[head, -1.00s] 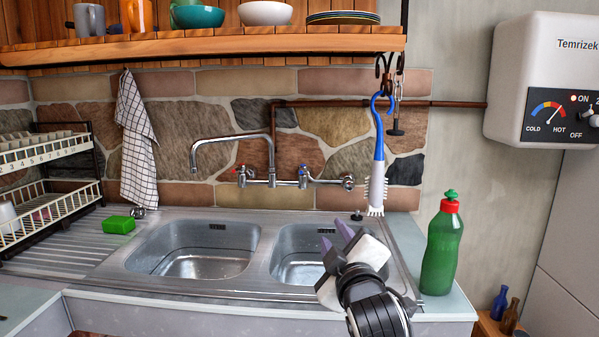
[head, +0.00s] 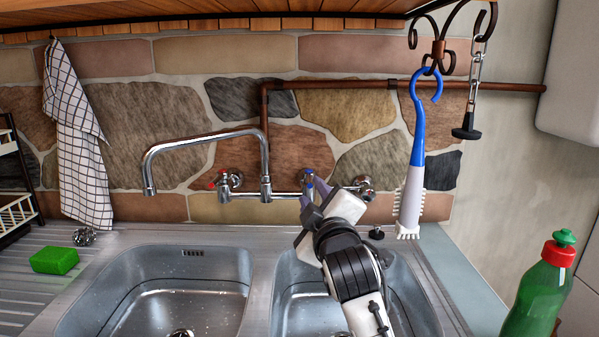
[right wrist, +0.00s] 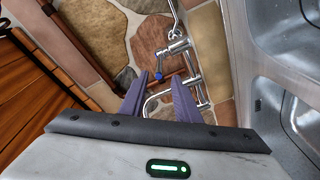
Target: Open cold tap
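The cold tap (head: 308,186), with a blue-marked handle, is on the right side of the chrome mixer (head: 265,188) on the stone wall. It also shows in the right wrist view (right wrist: 159,76), just beyond the fingertips and between them in the picture. My right gripper (head: 308,207) is in front of the tap, over the back of the right basin, and partly covers the mixer's right end. Its two purple fingers stand apart with nothing between them, as the right wrist view shows (right wrist: 162,88). Contact with the handle cannot be made out. My left gripper is out of view.
The red-marked hot tap (head: 222,181) and the spout (head: 205,140) are left of the gripper. A blue and white brush (head: 413,170) hangs close to its right. A green bottle (head: 538,300) stands at the right. A wooden shelf (head: 200,20) is above; the left basin (head: 170,290) is clear.

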